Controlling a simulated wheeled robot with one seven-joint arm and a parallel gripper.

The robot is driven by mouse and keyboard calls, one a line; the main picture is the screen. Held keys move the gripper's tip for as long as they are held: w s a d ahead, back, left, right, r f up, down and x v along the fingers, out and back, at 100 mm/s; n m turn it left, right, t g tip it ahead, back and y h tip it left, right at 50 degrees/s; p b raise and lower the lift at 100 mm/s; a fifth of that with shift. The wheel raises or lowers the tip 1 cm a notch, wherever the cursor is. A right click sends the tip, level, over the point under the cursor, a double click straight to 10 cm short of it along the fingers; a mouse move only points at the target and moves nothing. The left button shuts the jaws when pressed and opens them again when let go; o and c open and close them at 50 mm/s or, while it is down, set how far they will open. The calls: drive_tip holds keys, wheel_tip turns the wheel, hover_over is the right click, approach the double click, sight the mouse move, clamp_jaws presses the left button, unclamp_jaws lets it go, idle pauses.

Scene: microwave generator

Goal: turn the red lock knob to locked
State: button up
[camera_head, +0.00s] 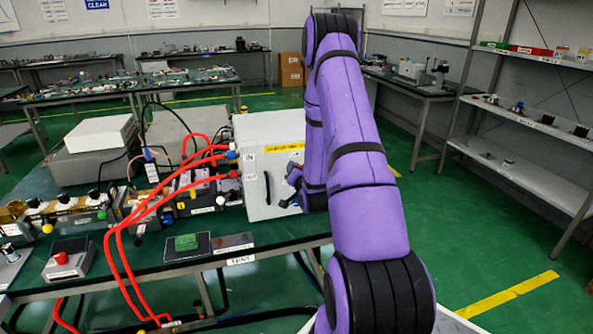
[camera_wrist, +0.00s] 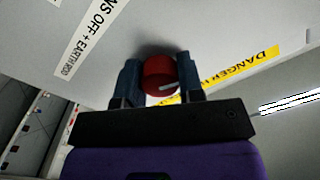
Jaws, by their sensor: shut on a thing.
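The red lock knob (camera_wrist: 160,75) is on a light panel in the wrist view, with a pale mark on its face. My gripper (camera_wrist: 159,80) has one dark finger on each side of the knob and is shut on it. In the head view my gripper (camera_head: 292,190) is at the front of the white cabinet (camera_head: 255,165), mostly hidden by my purple arm. The knob is hidden in the head view. I cannot tell from the mark whether the knob stands at locked.
A yellow danger label (camera_wrist: 240,68) is beside the knob. Red hoses (camera_head: 165,205) run from the cabinet's left side across the green bench (camera_head: 150,255). A black handle (camera_head: 267,188) is on the cabinet front. A shelf rack (camera_head: 530,130) stands at right, with open floor between.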

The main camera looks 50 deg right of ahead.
drive_tip(key=m, duration=0.3)
drive_tip(key=shift+m, duration=0.4)
drive_tip(key=m, duration=0.3)
drive_tip(key=shift+m, duration=0.3)
drive_tip(key=m, duration=0.3)
drive_tip(key=shift+m, duration=1.9)
drive_tip(key=shift+a, duration=0.1)
drive_tip(key=o, duration=0.9)
